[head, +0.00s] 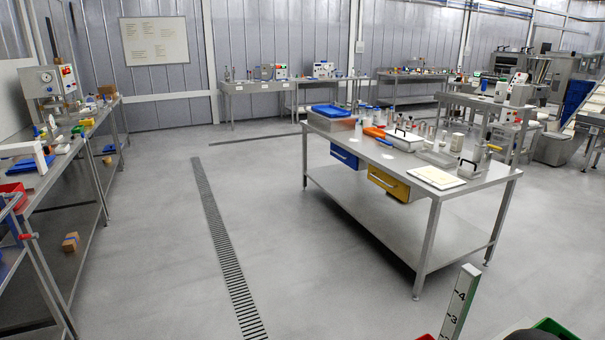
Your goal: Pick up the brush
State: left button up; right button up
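I cannot make out a brush for certain in the head view. Many small items lie on the central steel table (484,187) and on the left bench (84,137), too small at this distance to tell apart. Neither of my grippers shows in this view.
A grated floor drain (222,240) runs along open grey floor between the left bench and the central table. A blue drawer (344,157) and a yellow drawer (388,184) hang under the table. A numbered post (460,302) stands close at the lower right.

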aim_at(387, 145)
jog(key=u, duration=0.35)
jog(key=i, duration=1.4)
jog(key=u, duration=0.3)
jog(key=i, duration=1.35)
jog(key=z, duration=0.85)
jog(key=i, duration=1.35)
jog(key=z, duration=0.9)
jog(key=i, duration=0.3)
jog(key=z, duration=0.05)
jog(key=k, duration=0.85)
jog(key=z, duration=0.2)
jog(key=i, duration=0.85)
jog(key=u, duration=0.1)
